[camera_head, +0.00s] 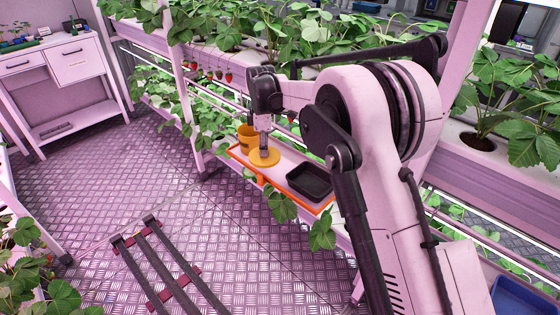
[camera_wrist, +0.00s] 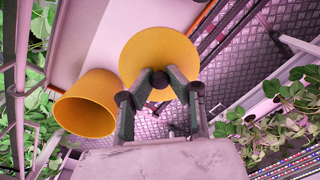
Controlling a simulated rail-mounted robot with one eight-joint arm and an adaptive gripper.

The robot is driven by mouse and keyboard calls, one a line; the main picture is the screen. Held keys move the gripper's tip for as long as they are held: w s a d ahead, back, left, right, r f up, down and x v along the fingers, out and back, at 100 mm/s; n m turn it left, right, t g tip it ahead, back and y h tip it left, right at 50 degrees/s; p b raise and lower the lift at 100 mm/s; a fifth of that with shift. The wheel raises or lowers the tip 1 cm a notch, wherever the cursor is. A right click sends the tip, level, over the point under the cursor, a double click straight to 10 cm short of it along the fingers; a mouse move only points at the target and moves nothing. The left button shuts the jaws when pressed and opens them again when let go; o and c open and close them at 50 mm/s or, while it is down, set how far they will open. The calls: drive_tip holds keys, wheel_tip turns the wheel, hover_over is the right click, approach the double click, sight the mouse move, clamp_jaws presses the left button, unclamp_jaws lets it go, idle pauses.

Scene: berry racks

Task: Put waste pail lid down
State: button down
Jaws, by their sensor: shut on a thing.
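The waste pail lid (camera_head: 262,161) is a flat yellow-orange disc. My gripper (camera_head: 264,152) points down and is shut on it near its middle. The lid also shows in the wrist view (camera_wrist: 158,45), just past my fingertips (camera_wrist: 160,78). The yellow-orange waste pail (camera_head: 245,134) stands on the orange-rimmed shelf tray, behind and left of the lid. In the wrist view the pail (camera_wrist: 85,103) is left of my gripper, apart from the lid. The lid overlaps the tray's front edge in both views; I cannot tell whether it touches the tray.
The tray (camera_head: 288,161) has a bare pale surface between the pail and a black bin (camera_head: 310,181) on its right. Strawberry plants (camera_head: 215,30) fill the rack above, and leaves (camera_head: 284,207) hang by the tray. A white desk (camera_head: 65,65) stands at the far left.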

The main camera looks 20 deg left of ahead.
hover_over(277, 166)
wheel_tip(277, 166, down, 3)
drive_tip(key=shift+w+f, duration=0.1)
drive_tip(key=shift+f, duration=0.05)
drive_tip(key=shift+f+b, duration=0.4)
drive_tip(key=shift+f, duration=1.55)
drive_tip(key=shift+f, duration=0.2)
drive_tip(key=c, duration=1.7)
unclamp_jaws()
drive_tip(key=shift+r, duration=0.1)
drive_tip(key=r+p, duration=0.1)
drive_tip(key=r, duration=1.1)
drive_tip(key=shift+w+r, duration=0.1)
drive_tip(key=shift+w, duration=0.1)
